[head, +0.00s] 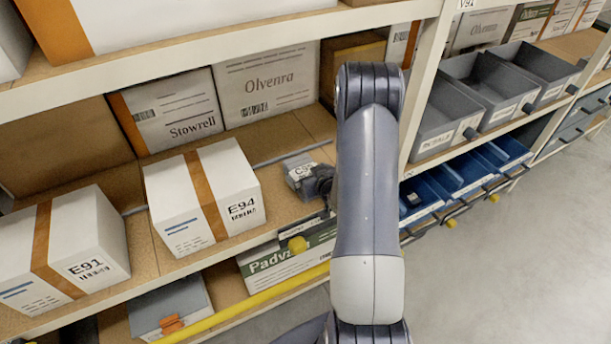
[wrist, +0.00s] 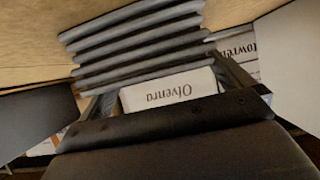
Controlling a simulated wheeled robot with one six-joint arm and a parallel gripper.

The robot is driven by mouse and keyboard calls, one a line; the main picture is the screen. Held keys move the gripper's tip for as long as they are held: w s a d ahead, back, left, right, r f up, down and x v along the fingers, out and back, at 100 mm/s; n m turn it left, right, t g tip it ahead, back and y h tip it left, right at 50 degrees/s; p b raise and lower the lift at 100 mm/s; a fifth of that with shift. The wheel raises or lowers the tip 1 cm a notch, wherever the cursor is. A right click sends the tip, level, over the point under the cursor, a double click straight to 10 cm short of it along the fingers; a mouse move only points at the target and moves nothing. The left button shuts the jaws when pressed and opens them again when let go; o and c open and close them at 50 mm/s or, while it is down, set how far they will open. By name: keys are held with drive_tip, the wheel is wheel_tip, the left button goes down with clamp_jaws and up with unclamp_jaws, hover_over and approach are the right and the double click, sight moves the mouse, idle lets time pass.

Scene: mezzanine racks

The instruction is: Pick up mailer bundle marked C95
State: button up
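The mailer bundle (head: 299,178) is a small grey stack with a white label that starts with C; its last characters are hard to read. It lies near the front of the middle shelf board, right of the box marked E94. My gripper (head: 318,184) is at its right side, partly hidden by my arm. In the wrist view the bundle (wrist: 140,40) shows as several grey layers just ahead of the fingertips. My gripper (wrist: 165,82) has its two fingers apart. I cannot tell whether they touch the bundle.
The white E94 box (head: 205,195) stands left of the bundle, with the E91 box (head: 65,250) farther left. Stowrell (head: 168,110) and Olvenra (head: 265,85) boxes stand behind. A rack upright (head: 425,75) and grey bins (head: 450,115) are to the right. A yellow rail runs below.

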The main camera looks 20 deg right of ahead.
drive_tip(key=c, duration=0.8)
drive_tip(key=shift+r, duration=0.1)
drive_tip(key=shift+c, duration=0.2)
